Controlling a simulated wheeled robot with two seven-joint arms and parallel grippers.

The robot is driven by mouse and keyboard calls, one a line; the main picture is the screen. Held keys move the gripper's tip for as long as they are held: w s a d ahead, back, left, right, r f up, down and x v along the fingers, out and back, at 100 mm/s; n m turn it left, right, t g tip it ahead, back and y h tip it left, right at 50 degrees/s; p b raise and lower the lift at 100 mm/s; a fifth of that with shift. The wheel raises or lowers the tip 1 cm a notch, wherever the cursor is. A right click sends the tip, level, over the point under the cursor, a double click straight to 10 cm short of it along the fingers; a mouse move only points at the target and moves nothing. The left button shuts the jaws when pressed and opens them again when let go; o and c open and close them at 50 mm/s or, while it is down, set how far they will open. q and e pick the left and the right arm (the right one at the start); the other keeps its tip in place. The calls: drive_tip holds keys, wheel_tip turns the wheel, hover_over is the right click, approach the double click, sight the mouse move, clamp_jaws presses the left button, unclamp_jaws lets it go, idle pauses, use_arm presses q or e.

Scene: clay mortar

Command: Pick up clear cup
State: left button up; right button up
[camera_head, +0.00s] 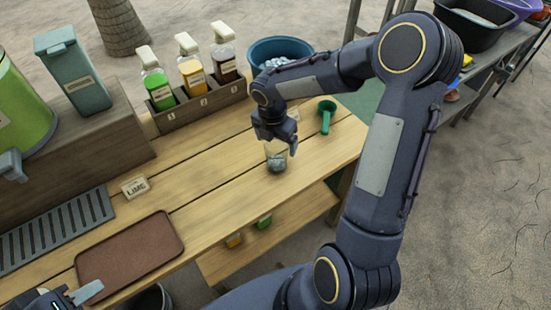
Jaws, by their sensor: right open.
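The clear cup (276,162) stands upright on the wooden counter, with something greyish at its bottom. My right gripper (280,145) points down at the cup's upper part. Its jaws are open, and one finger shows in front of the cup's right side. The fingers partly hide the rim, and I cannot tell whether they touch the cup. My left gripper (68,297) is at the bottom left edge by the brown tray. It is cut off by the frame, so its opening is unclear.
A green scoop (327,115) lies right of the cup, and a blue tub (280,54) stands behind. A rack (200,105) holds three bottles. A lime sign (135,187), brown tray (130,254) and grey drip grate (55,228) are left. The counter around the cup is clear.

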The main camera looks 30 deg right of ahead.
sight(277, 150)
wheel_tip(277, 150, down, 4)
drive_tip(key=shift+d+f, duration=0.1)
drive_tip(key=shift+d, duration=0.05)
drive_tip(key=shift+c, duration=0.5)
drive_tip(key=c, duration=1)
